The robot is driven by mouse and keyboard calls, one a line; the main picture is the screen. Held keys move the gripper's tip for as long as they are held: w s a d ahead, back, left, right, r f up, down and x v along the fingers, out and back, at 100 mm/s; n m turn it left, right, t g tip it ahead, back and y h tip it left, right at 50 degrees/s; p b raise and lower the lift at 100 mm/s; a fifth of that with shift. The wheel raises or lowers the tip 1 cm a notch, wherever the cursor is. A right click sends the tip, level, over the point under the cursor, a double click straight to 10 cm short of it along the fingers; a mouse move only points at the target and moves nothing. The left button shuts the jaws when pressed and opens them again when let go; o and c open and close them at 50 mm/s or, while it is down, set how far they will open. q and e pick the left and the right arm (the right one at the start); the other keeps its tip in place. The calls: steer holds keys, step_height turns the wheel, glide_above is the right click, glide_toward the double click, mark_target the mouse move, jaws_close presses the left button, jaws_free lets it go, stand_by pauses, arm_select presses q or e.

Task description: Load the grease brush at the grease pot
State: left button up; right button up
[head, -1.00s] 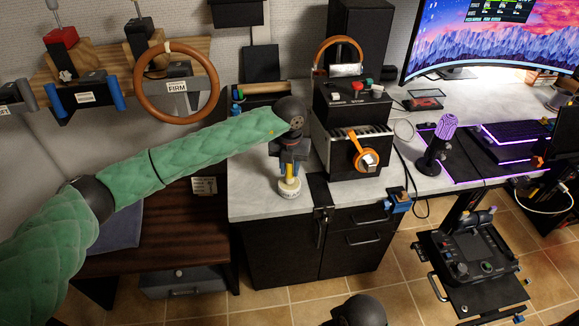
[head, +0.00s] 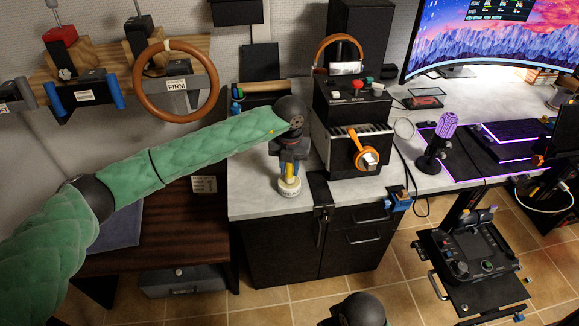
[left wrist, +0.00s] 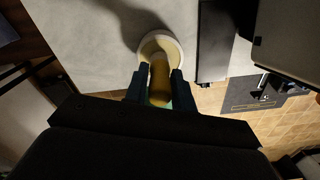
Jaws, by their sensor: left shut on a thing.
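The grease pot (head: 289,191) is a small round cream pot with lettering on its side, on the light worktop near its front edge. It also shows in the left wrist view (left wrist: 174,43). My left gripper (head: 290,163) points down over the pot and is shut on the grease brush (left wrist: 159,80), which has a yellowish handle. The brush is roughly upright, and its lower end is at the pot's mouth. I cannot tell how deep the bristles are in it. My right gripper is not in view.
A black control box (head: 352,125) with an orange lever stands just right of the pot. A microphone (head: 436,145) and keyboard (head: 505,143) are farther right. A brown wheel (head: 176,80) hangs on the wall at left. The worktop left of the pot is clear.

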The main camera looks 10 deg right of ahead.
arm_select(q)
steer(key=shift+f+b, duration=0.45)
steer(key=shift+b, duration=0.1)
stand_by(2.3)
steer(key=shift+r, duration=0.15)
steer(key=shift+r+p, duration=0.6)
steer(key=shift+r, duration=2.85)
